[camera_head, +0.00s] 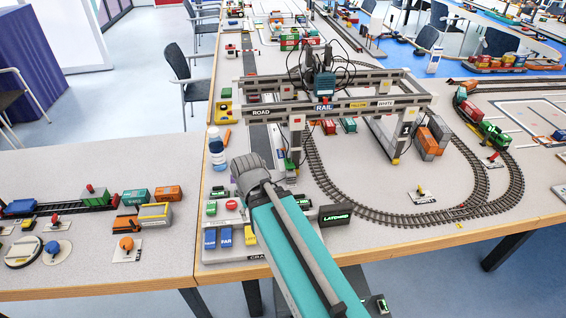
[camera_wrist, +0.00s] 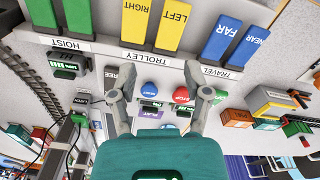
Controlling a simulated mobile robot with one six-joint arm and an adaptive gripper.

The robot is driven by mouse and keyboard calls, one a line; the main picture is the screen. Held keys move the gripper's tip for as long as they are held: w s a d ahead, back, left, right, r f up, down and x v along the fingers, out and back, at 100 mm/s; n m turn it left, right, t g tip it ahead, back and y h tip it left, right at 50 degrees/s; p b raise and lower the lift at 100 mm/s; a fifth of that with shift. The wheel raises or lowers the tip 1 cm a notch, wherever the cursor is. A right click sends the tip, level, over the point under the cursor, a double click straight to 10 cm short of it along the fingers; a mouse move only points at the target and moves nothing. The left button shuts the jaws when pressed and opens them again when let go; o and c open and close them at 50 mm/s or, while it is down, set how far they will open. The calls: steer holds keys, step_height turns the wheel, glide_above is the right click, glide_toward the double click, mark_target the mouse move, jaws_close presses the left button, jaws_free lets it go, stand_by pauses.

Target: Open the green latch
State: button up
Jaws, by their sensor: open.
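The control panel (camera_head: 237,250) stands at the near table edge. In the wrist view its green HOIST levers (camera_wrist: 78,14), yellow TROLLEY levers (camera_wrist: 153,22) and blue TRAVEL levers (camera_wrist: 230,42) show upside down. Beyond them are a blue button (camera_wrist: 150,88), a red button (camera_wrist: 180,94) and a green button (camera_wrist: 217,97). A dark display (camera_head: 335,214) beside the panel reads LATCHED in green. I cannot tell which green part is the latch. My gripper (camera_wrist: 159,78) is open and empty above the panel, its fingers either side of the blue and red buttons.
The gantry crane (camera_head: 325,105) stands behind the panel, with an oval railway track (camera_head: 390,217) to its right. Toy wagons (camera_head: 95,196) and knobs are on the left table.

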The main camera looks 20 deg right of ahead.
steer(key=shift+o, duration=1)
steer(key=shift+w+d+f, duration=0.1)
steer(key=shift+w, duration=0.05)
steer(key=shift+o, duration=0.8)
steer(key=w+d+f+n+h+b, duration=0.1)
steer(key=w, duration=0.1)
steer(key=w+d+f+n+h+b, duration=0.1)
steer(key=w+d+b, duration=0.1)
steer(key=w, duration=0.1)
steer(key=w+d+f+n+h+b, duration=0.1)
steer(key=w+n, duration=0.1)
steer(key=w, duration=0.1)
steer(key=shift+d+f+g+b, duration=0.25)
steer(key=shift+f+g+b, duration=0.15)
steer(key=w+d+f+n+g+h+b, duration=0.15)
steer(key=w+d+n+h+b, duration=0.25)
steer(key=w, duration=0.4)
steer(key=n+g+h+b, duration=0.2)
steer(key=n+h+b, duration=0.4)
steer(key=n+b, duration=0.1)
glide_toward(289, 163)
steer(key=v, duration=0.6)
steer(key=shift+s+d+t, duration=0.15)
steer(key=shift+s+t, duration=0.05)
steer(key=shift+t, duration=0.05)
steer(key=shift+d, duration=0.1)
